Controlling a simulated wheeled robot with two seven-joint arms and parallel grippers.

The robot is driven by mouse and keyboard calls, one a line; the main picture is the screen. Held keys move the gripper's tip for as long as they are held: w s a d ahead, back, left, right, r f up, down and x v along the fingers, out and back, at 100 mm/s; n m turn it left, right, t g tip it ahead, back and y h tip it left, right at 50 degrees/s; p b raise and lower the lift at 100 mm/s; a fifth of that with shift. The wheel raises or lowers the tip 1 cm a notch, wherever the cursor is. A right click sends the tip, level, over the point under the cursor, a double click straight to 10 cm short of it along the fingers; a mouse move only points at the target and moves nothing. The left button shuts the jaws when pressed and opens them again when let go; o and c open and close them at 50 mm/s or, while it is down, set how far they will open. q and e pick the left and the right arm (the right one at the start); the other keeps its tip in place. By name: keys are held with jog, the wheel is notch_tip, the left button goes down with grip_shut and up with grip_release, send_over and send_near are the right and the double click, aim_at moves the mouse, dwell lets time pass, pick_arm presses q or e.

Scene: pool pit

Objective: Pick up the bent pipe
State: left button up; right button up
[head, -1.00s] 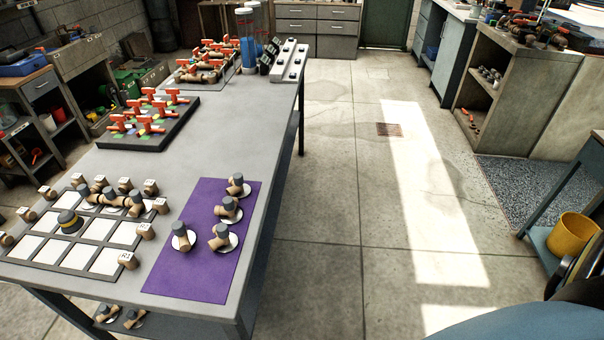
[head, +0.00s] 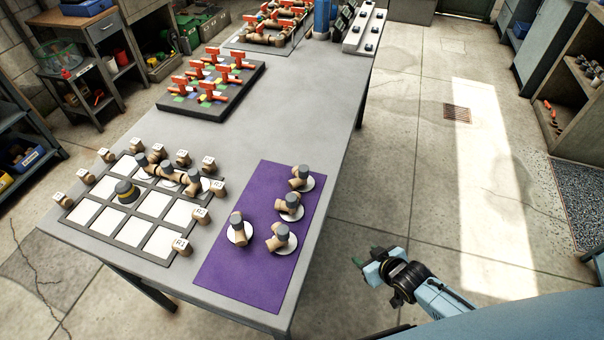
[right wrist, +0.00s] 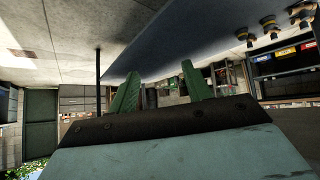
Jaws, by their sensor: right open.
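Several bent pipes, tan with dark grey ends, stand on white discs on a purple mat (head: 226,268). One bent pipe (head: 238,227) is at the mat's left, one (head: 281,237) at lower right, one (head: 290,206) above it, and one (head: 300,177) farthest back. More pipe pieces (head: 168,172) lie along the back row of a white-celled grid board (head: 110,222). My right gripper (head: 368,262) is off the table's right side, apart from all pipes. In the right wrist view its green fingers (right wrist: 158,88) are spread and empty. My left gripper is out of view.
The grey table (head: 290,110) carries a dark board with red-handled valves (head: 212,75), and another rack (head: 268,30) behind. A short banded cylinder (head: 127,191) stands on the grid board, with labelled tan blocks around it. The floor (head: 420,180) right of the table is clear.

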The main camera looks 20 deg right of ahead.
jog(key=w+a+r+n+t+y, duration=0.1)
jog(key=w+a+r, duration=0.15)
jog(key=r, duration=0.45)
jog(key=w+a+r+t+y, duration=0.1)
jog(key=w+r, duration=0.3)
jog(key=r, duration=0.2)
jog(key=n+t+y+p, duration=0.1)
jog(key=t+y, duration=0.1)
send_near(307, 171)
jog(key=x, duration=0.5)
jog(key=shift+w+f, duration=0.15)
jog(key=shift+b+x, duration=0.5)
jog(key=shift+x, duration=2.7)
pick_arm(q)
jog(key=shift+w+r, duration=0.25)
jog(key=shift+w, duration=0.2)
pick_arm(e)
grip_shut()
